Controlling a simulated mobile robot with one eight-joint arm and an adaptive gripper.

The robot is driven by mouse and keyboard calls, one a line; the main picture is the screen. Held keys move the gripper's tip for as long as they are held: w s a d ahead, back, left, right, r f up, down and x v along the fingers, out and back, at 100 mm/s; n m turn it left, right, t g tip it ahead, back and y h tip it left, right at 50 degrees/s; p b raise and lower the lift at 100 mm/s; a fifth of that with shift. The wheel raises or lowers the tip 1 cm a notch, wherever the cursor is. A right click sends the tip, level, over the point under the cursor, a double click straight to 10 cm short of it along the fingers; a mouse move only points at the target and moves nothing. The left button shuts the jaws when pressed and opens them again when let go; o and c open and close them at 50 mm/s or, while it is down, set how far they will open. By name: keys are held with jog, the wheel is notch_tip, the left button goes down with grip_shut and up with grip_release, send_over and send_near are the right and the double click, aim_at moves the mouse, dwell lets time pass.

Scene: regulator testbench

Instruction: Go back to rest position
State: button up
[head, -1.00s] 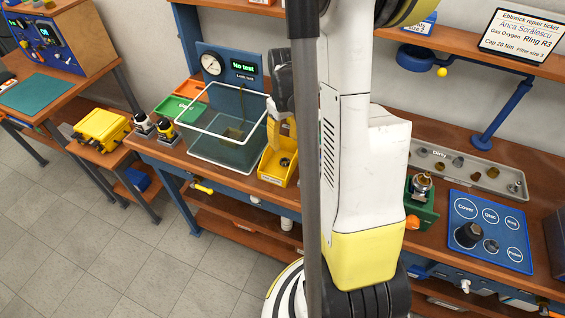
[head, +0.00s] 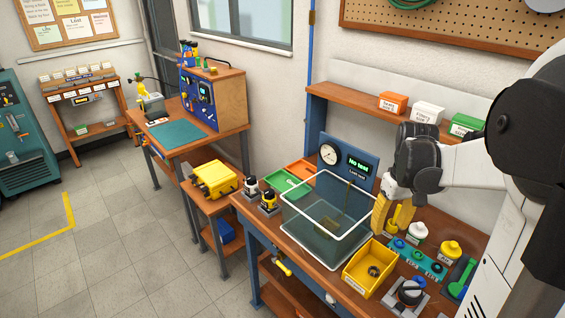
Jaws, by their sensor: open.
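My gripper (head: 393,218) is at the right of the head view, at the end of my white and black arm. Its yellow fingers point down and are open, with nothing seen between them. It is above the workbench (head: 330,278), by the right rim of the clear tank (head: 328,235) and behind the yellow bin (head: 362,278). Whether the fingertips touch anything cannot be told.
A gauge panel reading "No test" (head: 350,170) stands behind the tank. A teal holder (head: 415,260), white and yellow bottles and a dark round part crowd the bench to the right. A shelf with boxes (head: 393,102) hangs above. Floor at left (head: 110,240) is clear.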

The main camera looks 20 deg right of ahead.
jog(key=shift+a, duration=0.1)
jog(key=s+a+t+b, duration=0.2)
jog(key=a+t+b, duration=0.1)
jog(key=a, duration=0.9)
jog(key=s+a+n+t+b, duration=0.1)
jog(key=s+a+t+b, duration=0.2)
jog(key=a, duration=1)
jog(key=shift+s+a+r+t+b, duration=0.15)
jog(key=shift+s+r+t+b, duration=0.1)
jog(key=shift+t+b, duration=0.3)
